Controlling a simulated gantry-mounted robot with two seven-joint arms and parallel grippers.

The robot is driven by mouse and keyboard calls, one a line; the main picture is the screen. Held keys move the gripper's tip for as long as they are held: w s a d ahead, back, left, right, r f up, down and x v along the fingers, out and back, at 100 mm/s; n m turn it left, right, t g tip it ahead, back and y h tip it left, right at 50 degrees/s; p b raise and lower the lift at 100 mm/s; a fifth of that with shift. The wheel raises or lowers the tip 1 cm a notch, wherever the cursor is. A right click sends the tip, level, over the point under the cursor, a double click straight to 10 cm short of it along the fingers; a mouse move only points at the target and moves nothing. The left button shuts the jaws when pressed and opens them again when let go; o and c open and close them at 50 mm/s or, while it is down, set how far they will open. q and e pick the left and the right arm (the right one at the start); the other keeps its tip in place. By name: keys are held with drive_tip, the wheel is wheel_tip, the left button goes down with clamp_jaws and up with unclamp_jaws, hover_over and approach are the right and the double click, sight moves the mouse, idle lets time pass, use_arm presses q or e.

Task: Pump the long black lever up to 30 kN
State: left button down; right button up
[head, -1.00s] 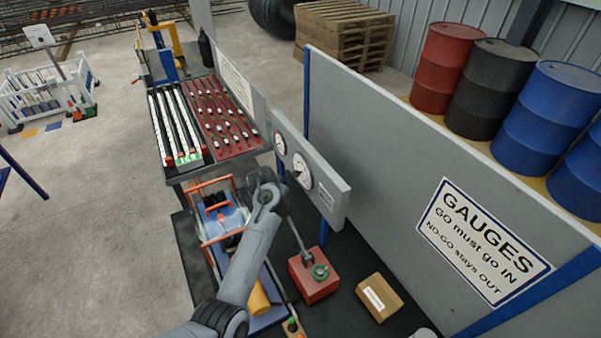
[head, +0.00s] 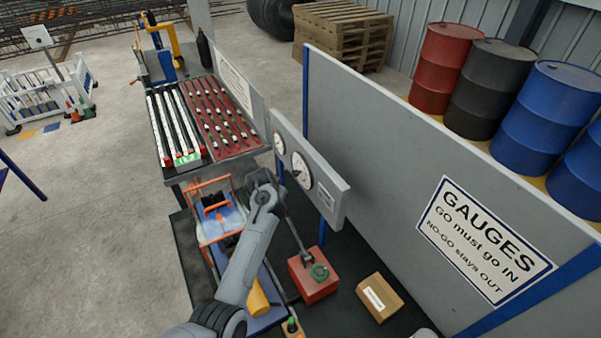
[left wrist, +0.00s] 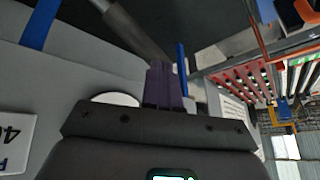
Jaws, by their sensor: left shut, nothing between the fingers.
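The long lever (head: 297,236) rises from the red pump box (head: 313,281) on the dark floor mat, leaning up and left toward my left gripper. My left gripper (head: 267,180) is at the lever's upper end, in front of the gauge panel; my wrist hides most of its fingers there. In the left wrist view its fingers (left wrist: 165,82) are shut with nothing between them. A grey rod (left wrist: 135,28), probably the lever, runs just beyond the fingertips; I cannot tell if they touch. A large dial (head: 302,171) and a smaller dial (head: 279,143) face left; their readings are too small to read.
The grey gauge panel (head: 335,196) stands close to the right of my gripper. An orange and blue frame (head: 212,208) stands left of my arm. A table with red rods (head: 222,115) is behind. A cardboard box (head: 379,297) lies right of the pump.

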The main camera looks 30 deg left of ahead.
use_arm(q)
drive_tip(key=shift+w+a+f+b, duration=0.15)
drive_tip(key=shift+a+f+b, duration=0.2)
drive_tip(key=shift+f, duration=0.3)
idle(0.4)
drive_tip(key=shift+w+a+f+b, duration=0.15)
drive_tip(key=shift+f+b, duration=0.25)
drive_tip(key=shift+f, duration=0.4)
drive_tip(key=shift+a+f+b, duration=0.15)
drive_tip(key=shift+f+b, duration=0.2)
drive_tip(key=shift+f, duration=0.2)
